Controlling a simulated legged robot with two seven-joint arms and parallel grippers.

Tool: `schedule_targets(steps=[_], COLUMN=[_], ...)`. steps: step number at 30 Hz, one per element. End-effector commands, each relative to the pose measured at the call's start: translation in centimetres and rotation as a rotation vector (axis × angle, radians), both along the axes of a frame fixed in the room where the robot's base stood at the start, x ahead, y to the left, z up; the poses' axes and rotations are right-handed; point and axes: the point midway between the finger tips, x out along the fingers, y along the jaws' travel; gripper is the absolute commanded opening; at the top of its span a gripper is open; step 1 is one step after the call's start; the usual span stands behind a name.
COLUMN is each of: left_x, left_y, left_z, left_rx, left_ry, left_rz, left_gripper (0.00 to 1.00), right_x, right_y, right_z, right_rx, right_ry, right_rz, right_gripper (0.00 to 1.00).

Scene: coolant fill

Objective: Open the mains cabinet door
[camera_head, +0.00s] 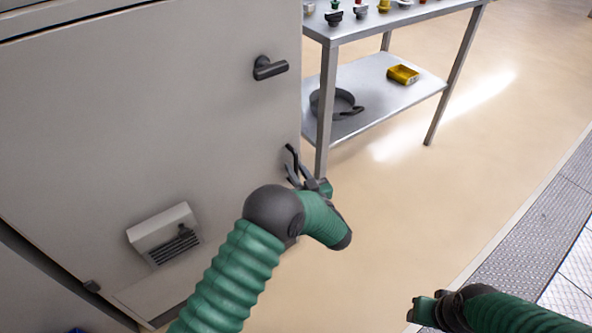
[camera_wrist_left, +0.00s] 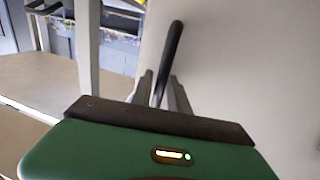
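The mains cabinet door (camera_head: 130,110) is a large grey panel, which looks shut. A black lever handle (camera_head: 270,68) sticks out near its upper right edge. Lower on the same edge is a thin black curved bar (camera_head: 291,155), which also shows in the left wrist view (camera_wrist_left: 173,48). My left gripper (camera_head: 298,172) is at this bar, with its dark fingers apart on either side of it; firm contact cannot be made out. My right gripper (camera_head: 424,310) is low at the right, away from the cabinet, and its fingers are unclear.
A metal table (camera_head: 400,20) with small parts on top stands right of the cabinet. Its lower shelf (camera_head: 375,95) holds a yellow bin (camera_head: 403,74) and a dark coiled strap (camera_head: 335,103). A vent (camera_head: 165,233) is on the door. Open floor lies at the right.

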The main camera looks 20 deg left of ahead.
Motion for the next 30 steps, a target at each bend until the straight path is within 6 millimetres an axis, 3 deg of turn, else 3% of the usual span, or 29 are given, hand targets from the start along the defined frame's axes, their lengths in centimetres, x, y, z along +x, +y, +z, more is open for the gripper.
schedule_targets(steps=[1, 4, 30], left_x=[-0.02, -0.02, 0.0], left_y=[-0.01, -0.03, -0.11], left_z=[-0.02, -0.03, -0.08], left_rx=[0.0, 0.0, -0.001], left_ry=[0.0, 0.0, 0.002], left_rz=[0.0, 0.0, -0.002], left_gripper=[0.13, 0.0, 0.0], right_x=[0.0, 0.0, 0.0], right_y=[0.0, 0.0, 0.0], right_z=[0.0, 0.0, -0.01], right_rx=[0.0, 0.0, 0.0], right_ry=[0.0, 0.0, 0.0], right_rz=[0.0, 0.0, 0.0], right_gripper=[0.42, 0.42, 0.42])
